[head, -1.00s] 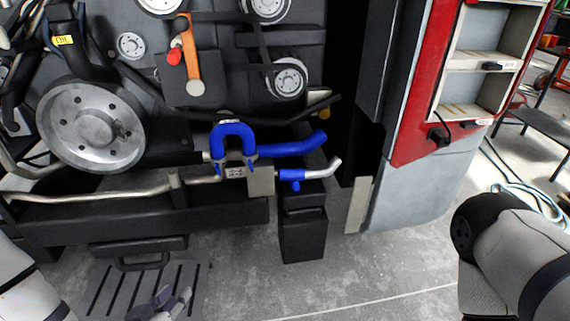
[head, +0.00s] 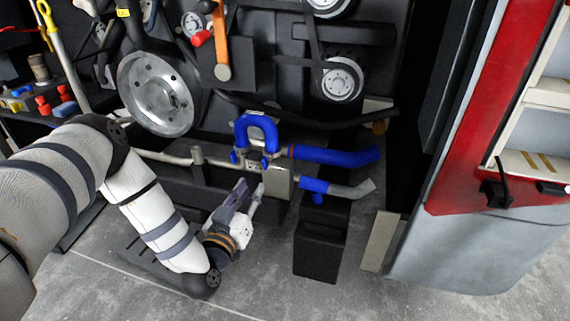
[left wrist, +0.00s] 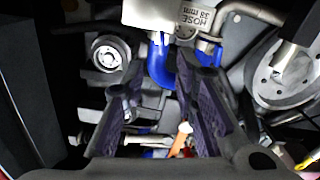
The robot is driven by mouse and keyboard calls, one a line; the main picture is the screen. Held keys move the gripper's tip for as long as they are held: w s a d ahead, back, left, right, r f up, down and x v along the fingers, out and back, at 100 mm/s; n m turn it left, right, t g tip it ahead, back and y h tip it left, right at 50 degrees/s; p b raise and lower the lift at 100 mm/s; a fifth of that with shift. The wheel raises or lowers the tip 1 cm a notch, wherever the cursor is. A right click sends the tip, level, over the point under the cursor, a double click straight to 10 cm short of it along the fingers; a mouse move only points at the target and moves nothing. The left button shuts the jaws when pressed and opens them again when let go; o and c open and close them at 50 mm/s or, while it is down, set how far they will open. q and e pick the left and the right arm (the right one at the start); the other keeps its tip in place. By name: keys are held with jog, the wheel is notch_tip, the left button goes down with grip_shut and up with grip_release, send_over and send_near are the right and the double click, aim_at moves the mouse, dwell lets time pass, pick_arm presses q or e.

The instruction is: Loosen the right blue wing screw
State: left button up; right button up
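A blue U-shaped hose (head: 257,124) stands on the metal pipework. Small blue parts that look like wing screws sit at its foot, a left one (head: 234,157) and a right one (head: 266,161). Another small blue tab (head: 318,198) hangs under the lower blue hose stub. My left gripper (head: 249,192) is below and in front of the U-hose, apart from the screws. In the left wrist view its two purple fingers (left wrist: 158,95) are spread with nothing held between them. My right gripper is out of view.
A labelled metal plate (head: 276,182) stands close beside my left gripper. A black box-shaped post (head: 320,245) is to its right. A large metal pulley (head: 157,92) is at left, and a red-and-grey panel (head: 490,130) at right. Grey floor is clear in front.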

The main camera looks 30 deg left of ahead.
aim_at(264, 165)
pick_arm(q)
jog(key=b+x, duration=0.1)
jog(key=x, duration=0.9)
jog(key=shift+w+a+f, duration=0.1)
jog(key=shift+w+a, duration=0.1)
jog(key=shift+w, duration=0.1)
jog(key=shift+w+a, duration=0.1)
jog(key=shift+w, duration=0.3)
grip_shut()
